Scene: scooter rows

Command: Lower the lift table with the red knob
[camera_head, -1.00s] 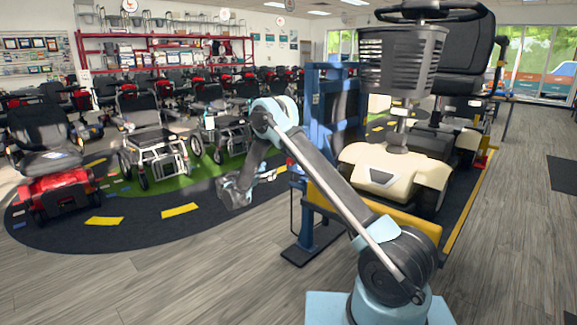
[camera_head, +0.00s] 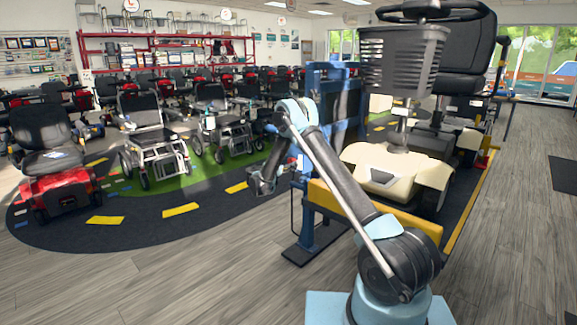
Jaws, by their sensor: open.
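The lift table has a yellow-edged platform (camera_head: 390,214) and a blue upright frame (camera_head: 328,82). A cream mobility scooter (camera_head: 388,170) with a black seat and a basket stands on the platform. I cannot clearly make out the red knob; the area by the blue post is small and partly covered by my arm. My gripper (camera_head: 284,170) is open, at the left side of the blue frame. I cannot tell whether it touches the frame.
A red scooter (camera_head: 58,185) and wheelchairs (camera_head: 150,150) stand on the dark and green floor mat at left. Red shelving (camera_head: 160,50) is at the back. The wooden floor (camera_head: 180,285) is clear in front, and also to the right of the platform.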

